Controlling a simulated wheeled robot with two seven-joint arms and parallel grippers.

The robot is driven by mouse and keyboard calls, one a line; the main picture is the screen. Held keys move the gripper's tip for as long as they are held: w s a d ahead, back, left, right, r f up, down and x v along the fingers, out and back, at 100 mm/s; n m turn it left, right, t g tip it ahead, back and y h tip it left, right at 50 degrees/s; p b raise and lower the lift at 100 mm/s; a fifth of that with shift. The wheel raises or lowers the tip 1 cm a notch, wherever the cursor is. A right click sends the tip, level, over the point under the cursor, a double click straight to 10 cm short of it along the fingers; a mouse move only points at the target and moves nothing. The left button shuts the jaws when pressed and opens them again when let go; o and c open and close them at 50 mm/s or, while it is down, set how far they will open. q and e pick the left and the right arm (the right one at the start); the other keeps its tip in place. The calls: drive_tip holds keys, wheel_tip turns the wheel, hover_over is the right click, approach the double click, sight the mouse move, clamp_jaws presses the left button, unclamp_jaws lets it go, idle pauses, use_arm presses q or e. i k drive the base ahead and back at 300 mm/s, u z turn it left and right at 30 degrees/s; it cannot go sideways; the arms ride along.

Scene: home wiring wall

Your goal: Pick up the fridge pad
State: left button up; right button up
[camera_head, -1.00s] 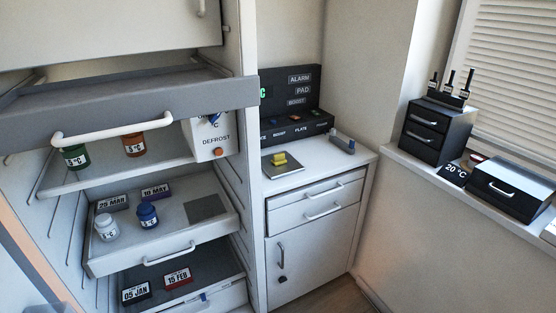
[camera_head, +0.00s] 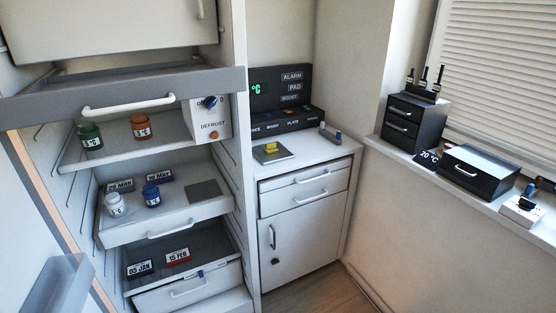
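A flat dark grey square pad (camera_head: 203,190) lies on the right part of the middle fridge shelf (camera_head: 170,214). It looks like the fridge pad, though no label shows on it. A white bottle (camera_head: 115,204) and a blue bottle (camera_head: 151,195) stand to its left on the same shelf. Neither of my grippers is in view, and nothing touches the pad.
Left of the counter (camera_head: 318,152), the open fridge holds a green jar (camera_head: 90,136) and an orange jar (camera_head: 141,126) above. A grey plate with a yellow block (camera_head: 271,148) lies on the counter. Black drawer boxes (camera_head: 413,126) and a white box (camera_head: 522,210) line the sill.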

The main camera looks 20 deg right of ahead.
sight(271, 147)
drive_tip(key=k, duration=0.55)
drive_tip(key=z, duration=1.05)
drive_tip(key=i, duration=2.75)
drive_tip(key=u, duration=1.8)
